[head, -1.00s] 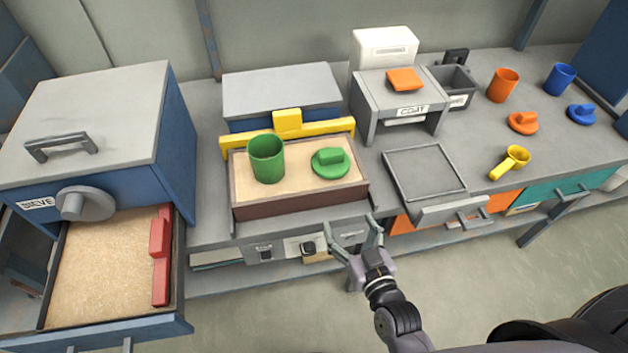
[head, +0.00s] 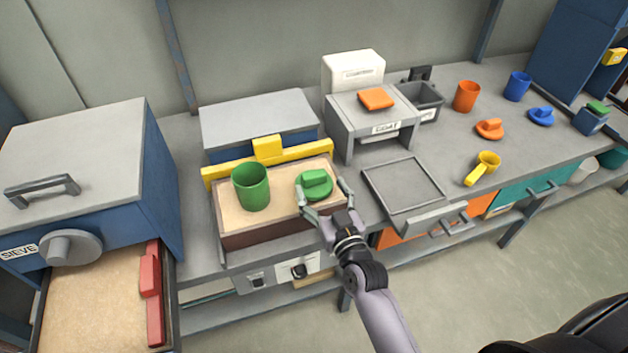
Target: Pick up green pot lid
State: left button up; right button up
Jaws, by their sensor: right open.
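The green pot lid (head: 314,184) is a round disc with a block-shaped handle on top. It lies on the sand at the right side of the brown-fronted sand tray (head: 265,234). My right gripper (head: 322,198) is open at the tray's front right corner. Its two fingers reach toward the lid, one at its front left and one at its right. I cannot tell whether they touch it. The green pot (head: 251,188) stands upright in the sand to the left of the lid. My left gripper is not in view.
A yellow bar (head: 268,160) runs along the tray's back edge. At left, the blue sieve box (head: 100,200) has an open sand drawer.

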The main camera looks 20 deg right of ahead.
aim_at(316, 179)
jog(key=shift+w+a+p, duration=0.1)
jog(key=shift+w+p, duration=0.25)
jog(key=shift+w, duration=2.45)
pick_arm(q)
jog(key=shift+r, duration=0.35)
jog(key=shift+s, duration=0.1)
pick_arm(e)
jog(key=c, duration=1.3)
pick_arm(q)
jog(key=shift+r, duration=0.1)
pick_arm(e)
jog(key=shift+o, duration=0.2)
